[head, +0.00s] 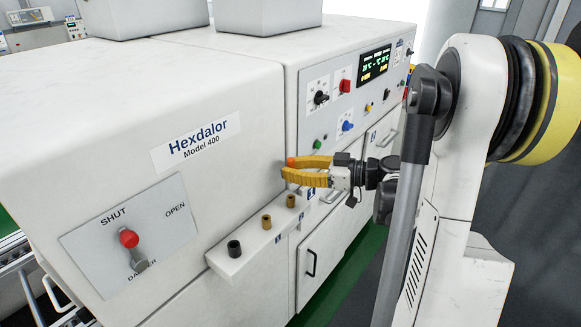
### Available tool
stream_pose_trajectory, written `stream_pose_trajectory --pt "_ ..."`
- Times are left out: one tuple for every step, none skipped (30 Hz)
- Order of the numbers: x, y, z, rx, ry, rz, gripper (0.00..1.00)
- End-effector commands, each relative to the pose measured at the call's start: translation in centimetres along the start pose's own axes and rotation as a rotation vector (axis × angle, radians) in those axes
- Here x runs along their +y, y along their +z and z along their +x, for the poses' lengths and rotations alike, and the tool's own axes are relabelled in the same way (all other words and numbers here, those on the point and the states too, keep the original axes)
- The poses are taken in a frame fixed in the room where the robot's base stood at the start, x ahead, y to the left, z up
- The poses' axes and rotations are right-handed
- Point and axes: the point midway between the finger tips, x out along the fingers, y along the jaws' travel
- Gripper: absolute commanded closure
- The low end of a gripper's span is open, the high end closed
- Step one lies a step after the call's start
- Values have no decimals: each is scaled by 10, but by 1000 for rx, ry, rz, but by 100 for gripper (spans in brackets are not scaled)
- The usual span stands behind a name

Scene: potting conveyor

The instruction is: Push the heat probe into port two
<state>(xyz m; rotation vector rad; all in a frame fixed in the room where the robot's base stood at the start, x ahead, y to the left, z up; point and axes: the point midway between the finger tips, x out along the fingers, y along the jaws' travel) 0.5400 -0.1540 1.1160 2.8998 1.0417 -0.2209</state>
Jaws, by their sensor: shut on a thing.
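My gripper (285,169) has yellow fingers and reaches leftward beside the white machine, above the ledge on its side. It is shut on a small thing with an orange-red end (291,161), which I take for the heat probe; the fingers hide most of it. Below, the white ledge (222,261) carries a dark cylindrical fitting (234,248) and two brown ones, one in the middle (267,222) and one farther along (291,200). The held thing is above the far brown fitting and looks apart from it. Small labels mark the ledge, but I cannot read which is port two.
The machine's left part has a red-knobbed SHUT/OPEN lever (129,239). Its control panel has a black knob (320,97), a red switch (344,86), a blue knob (347,126) and a lit display (374,65).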

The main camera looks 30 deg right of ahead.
Motion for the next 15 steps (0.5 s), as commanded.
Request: stream_pose_trajectory --pt "0 6 1 0 0 0 100" --pt "0 8 1 0 0 0 100" --pt "0 11 2 0 0 0 100" --pt "0 13 2 0 0 0 100" --pt "0 15 2 0 0 0 100" --pt "0 18 3 0 0 0 100" --pt "0 20 3 0 0 0 100" --pt "0 22 3 0 0 0 100" --pt "0 25 4 0 0 0 100" --pt "0 27 4 0 0 0 100" --pt "0 29 4 0 0 0 100" --pt "0 32 5 0 1 0 100" --pt "0 34 5 0 1 0 100" --pt "0 36 6 0 1 0 100" --pt "0 33 5 0 1 0 100"
